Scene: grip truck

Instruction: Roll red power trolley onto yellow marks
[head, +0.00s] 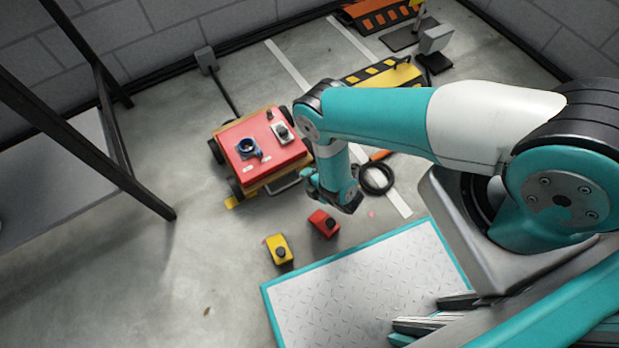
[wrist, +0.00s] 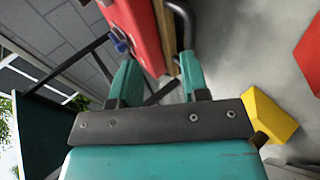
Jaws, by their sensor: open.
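The red power trolley (head: 262,140) stands on dark wheels on the concrete floor, left of my arm. A blue socket and a grey switch box sit on its top. Its grey bar handle (head: 285,184) faces my gripper (head: 308,180). In the wrist view, my gripper (wrist: 159,78) is open, its teal fingers apart. The trolley's red side (wrist: 136,28) and curved handle (wrist: 184,22) show just beyond the fingers; I cannot tell whether they touch the handle. A small yellow patch (head: 233,202), possibly a floor mark, shows at the trolley's lower left corner. Other yellow marks are not clearly seen.
A red box (head: 323,222) and a yellow box (head: 278,249) lie near a teal-edged metal plate (head: 365,285). A black cable coil (head: 376,179) lies right of my gripper. A yellow-black striped block (head: 385,76) stands behind. A dark-framed table (head: 55,170) stands left; floor between is clear.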

